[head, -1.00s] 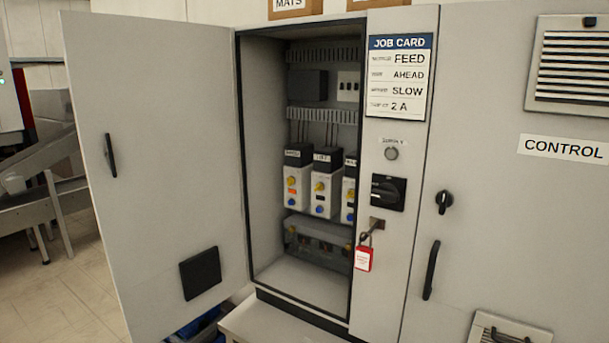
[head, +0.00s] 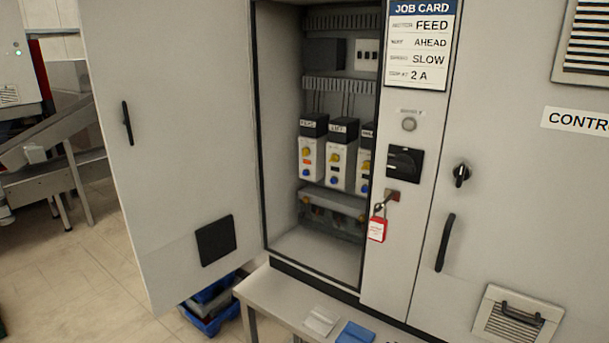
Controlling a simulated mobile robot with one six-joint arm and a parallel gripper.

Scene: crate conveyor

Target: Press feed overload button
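The overload units stand in a row inside the open control cabinet (head: 290,220). The left one, the feed overload (head: 311,158), has a black top with a small label that seems to read FEED, a yellow knob, an orange mark and a blue button (head: 306,172). The middle overload (head: 341,165) is labelled LIFT and has the same kind of knob and button. A third overload (head: 364,172) is partly hidden by the cabinet's frame. The job card (head: 421,45) reads FEED, AHEAD, SLOW, 2 A. My gripper is not in view.
The cabinet door (head: 170,120) stands open to the left.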

